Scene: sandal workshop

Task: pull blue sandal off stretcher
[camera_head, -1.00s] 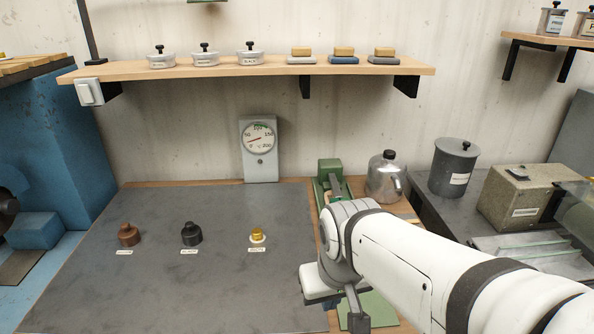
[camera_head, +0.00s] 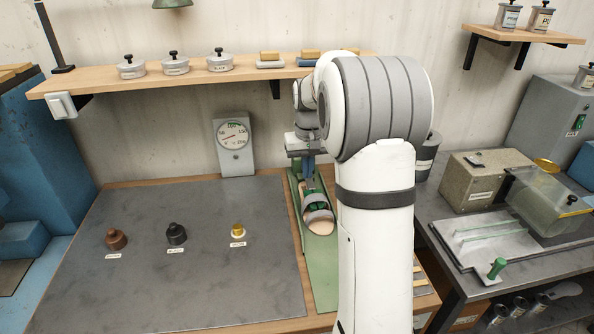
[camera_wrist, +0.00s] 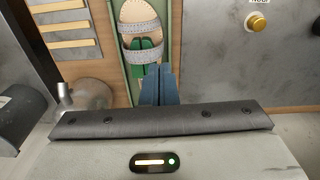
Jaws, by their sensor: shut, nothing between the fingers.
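The sandal (camera_head: 319,227) sits on the green stretcher (camera_head: 322,270) at the right part of the bench. It has a pale beige sole and straps that look grey-blue. In the wrist view the sandal (camera_wrist: 138,12) lies at the top, with two straps crossing over it and a green block of the stretcher (camera_wrist: 146,52) at its near end. My gripper (camera_head: 309,178) is just behind the sandal in the head view, above the stretcher. In the wrist view my gripper's blue-grey fingers (camera_wrist: 158,72) are together, empty, close to the green block. Whether they touch it cannot be told.
A gauge (camera_head: 234,145) stands left of the stretcher. A shelf (camera_head: 110,86) hangs above. A metal kettle (camera_wrist: 88,92) is close beside the stretcher. My arm hides part of the bench.

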